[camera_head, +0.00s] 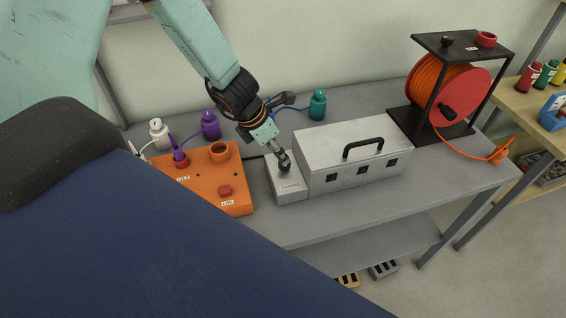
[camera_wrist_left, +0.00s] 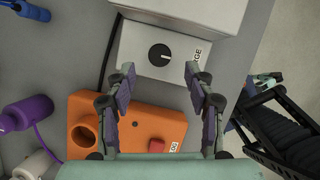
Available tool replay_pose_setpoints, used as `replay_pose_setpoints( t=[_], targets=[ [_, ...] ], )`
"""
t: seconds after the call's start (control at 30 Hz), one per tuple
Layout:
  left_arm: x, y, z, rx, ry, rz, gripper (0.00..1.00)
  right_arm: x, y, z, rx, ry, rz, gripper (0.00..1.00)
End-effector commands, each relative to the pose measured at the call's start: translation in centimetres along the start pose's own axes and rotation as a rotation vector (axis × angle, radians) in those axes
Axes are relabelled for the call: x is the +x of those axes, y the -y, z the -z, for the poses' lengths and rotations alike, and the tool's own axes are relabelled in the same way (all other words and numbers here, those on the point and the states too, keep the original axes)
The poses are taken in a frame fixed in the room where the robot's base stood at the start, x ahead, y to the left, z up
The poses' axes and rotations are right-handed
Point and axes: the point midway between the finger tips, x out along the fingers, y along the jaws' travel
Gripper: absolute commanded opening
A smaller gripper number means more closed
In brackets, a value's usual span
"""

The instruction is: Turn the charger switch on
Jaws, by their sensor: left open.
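The charger switch is a black round knob (camera_wrist_left: 160,55) with a white mark pointing to the right in the left wrist view. It sits on a small grey box (camera_wrist_left: 140,62) whose label is partly hidden and ends in "GE". In the head view the small grey box (camera_head: 289,190) stands between the orange box and the silver case. My left gripper (camera_head: 279,150) is over this box and partly covers the knob. In the left wrist view its fingers (camera_wrist_left: 160,80) are apart and empty, with the knob just beyond and between the tips.
The orange box (camera_head: 237,188) with a red button is close on the left. The silver case (camera_head: 345,135) with a black handle adjoins on the right. Purple (camera_head: 210,127) and teal (camera_head: 317,106) bottles stand behind. An orange cable reel (camera_head: 460,90) stands farther right.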

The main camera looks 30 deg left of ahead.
Motion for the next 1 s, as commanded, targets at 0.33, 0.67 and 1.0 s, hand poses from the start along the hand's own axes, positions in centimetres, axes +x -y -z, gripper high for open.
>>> replay_pose_setpoints(
  t=[0.33, 0.67, 1.0],
  targets=[
    [3.9, 0.0, 0.2, 0.004, -0.002, -0.001, 0.54, 3.7, 0.0, 0.0, 0.000, 0.000, 0.000, 0.00],
    [5.5, 0.0, 0.1, 0.005, -0.001, 0.000, 0.54, 5.2, 0.0, 0.0, 0.000, 0.000, 0.000, 0.00],
    [5.5, 0.0, 0.0, 0.004, -0.001, 0.000, 0.52, 5.1, 0.0, 0.0, 0.000, 0.000, 0.000, 0.00]
  ],
)
